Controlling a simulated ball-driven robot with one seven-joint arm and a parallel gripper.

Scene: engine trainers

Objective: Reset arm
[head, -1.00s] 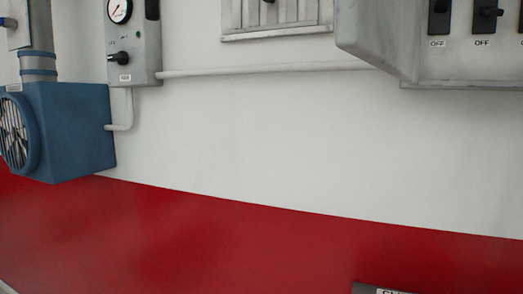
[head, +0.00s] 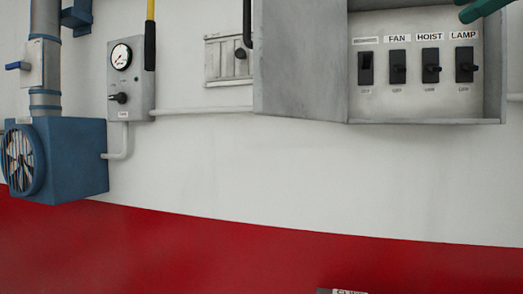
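My gripper and arm are not clearly in view. A dark green rounded piece (head: 484,10) is cut off by the top right corner, in front of the switch box; I cannot tell what it belongs to. The grey switch box (head: 420,112) stands open on the wall, its door (head: 300,65) swung out to the left. Inside is a row of black switches labelled FAN (head: 398,67), HOIST (head: 431,66) and LAMP (head: 464,66), with another switch (head: 365,68) at the left whose label is too small to read.
A grey gauge panel (head: 142,95) with a black knob (head: 118,98) and a yellow lever (head: 150,10) is at upper left. A blue fan housing (head: 75,160) sticks out at left.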

